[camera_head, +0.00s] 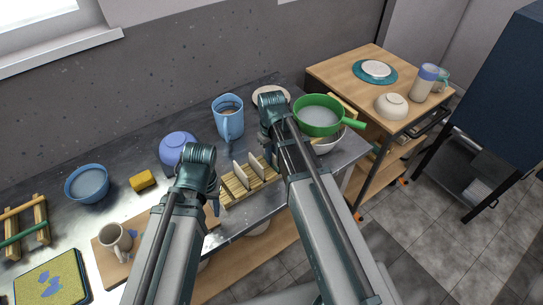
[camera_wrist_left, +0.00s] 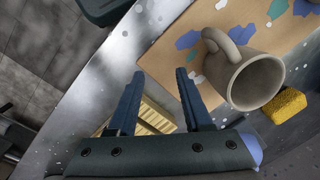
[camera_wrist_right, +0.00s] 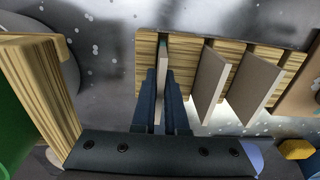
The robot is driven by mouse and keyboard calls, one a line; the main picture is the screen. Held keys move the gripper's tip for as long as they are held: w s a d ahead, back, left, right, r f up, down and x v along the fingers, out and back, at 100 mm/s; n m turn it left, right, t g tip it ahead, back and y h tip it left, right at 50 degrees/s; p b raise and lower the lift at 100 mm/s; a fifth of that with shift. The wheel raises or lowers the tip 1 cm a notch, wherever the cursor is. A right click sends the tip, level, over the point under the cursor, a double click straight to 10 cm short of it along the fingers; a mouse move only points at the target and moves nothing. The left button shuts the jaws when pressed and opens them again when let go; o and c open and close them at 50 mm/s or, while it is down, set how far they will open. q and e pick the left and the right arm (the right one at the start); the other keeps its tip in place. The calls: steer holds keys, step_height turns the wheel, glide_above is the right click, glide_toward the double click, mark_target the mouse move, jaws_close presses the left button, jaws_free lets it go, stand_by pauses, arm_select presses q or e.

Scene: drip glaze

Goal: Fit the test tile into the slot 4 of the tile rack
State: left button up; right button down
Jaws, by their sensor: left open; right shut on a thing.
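The wooden tile rack (camera_head: 229,191) stands on the metal table, below the middle of the head view. It also shows in the right wrist view (camera_wrist_right: 147,48), where two pale tiles, one (camera_wrist_right: 209,85) and another (camera_wrist_right: 254,88), stand tilted in it. My right gripper (camera_wrist_right: 163,75) is shut on the test tile (camera_wrist_right: 163,52), seen nearly edge-on at the rack's left end in that view. The fingers hide its lower part; I cannot tell whether it is seated in a slot. My left gripper (camera_wrist_left: 155,85) is open and empty, near the rack's other end.
A beige mug (camera_wrist_left: 258,80) stands on a paint-spotted board (camera_wrist_left: 170,45). A blue bowl (camera_head: 176,146), blue pitcher (camera_head: 228,117) and yellow sponge (camera_head: 142,181) stand behind and left.

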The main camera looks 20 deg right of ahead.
stand_by(0.4)
steer(key=c, duration=0.9)
jaws_free()
steer(key=shift+o, duration=0.2)
steer(key=shift+r, duration=0.1)
arm_select(q)
steer(key=shift+r+p, duration=3)
arm_select(e)
steer(key=shift+r, duration=2.95)
arm_select(q)
step_height(320, 180, up, 14)
steer(key=p, duration=1.4)
arm_select(e)
step_height(320, 180, up, 14)
arm_select(q)
step_height(320, 180, down, 12)
steer(key=b, duration=1.2)
steer(key=shift+f, duration=0.15)
arm_select(e)
steer(key=s+a+f+h, duration=0.1)
steer(key=s+a+f, duration=0.9)
steer(key=s+f, duration=0.2)
steer(key=shift+s+a, duration=0.3)
steer(key=shift+s, duration=0.75)
